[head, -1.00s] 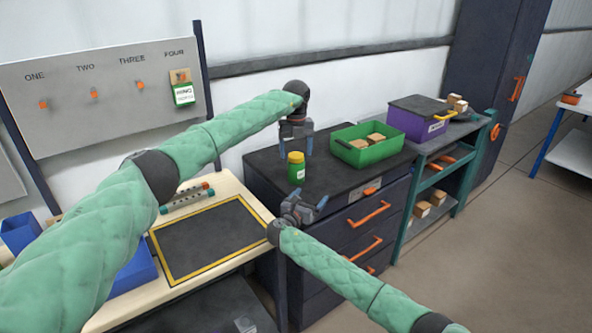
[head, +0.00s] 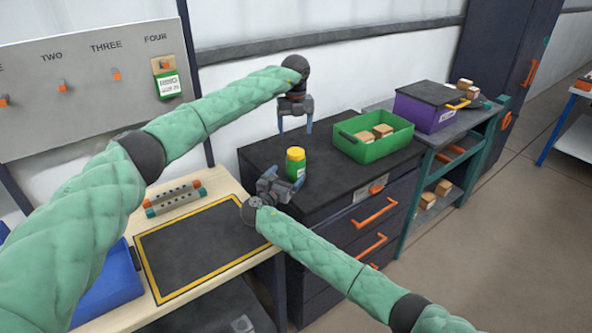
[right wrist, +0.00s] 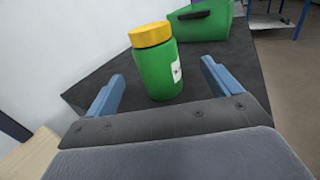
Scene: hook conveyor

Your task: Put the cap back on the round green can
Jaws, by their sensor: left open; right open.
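The round green can (head: 295,167) stands upright on the dark cabinet top. A yellow cap (head: 295,153) sits on its top; whether it is fully seated cannot be told. In the right wrist view the can (right wrist: 158,72) stands between and beyond my open fingers, with the yellow cap (right wrist: 150,35) above and a white label on its side. My right gripper (head: 284,180) is open and empty, low beside the can on its near side. My left gripper (head: 295,126) is open and empty, pointing down above and behind the can.
A green bin (head: 372,146) with small boxes stands right of the can. A purple crate (head: 425,113) is farther right. A yellow-edged dark mat (head: 200,245) lies on the wooden bench at left. The cabinet top between can and bin is clear.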

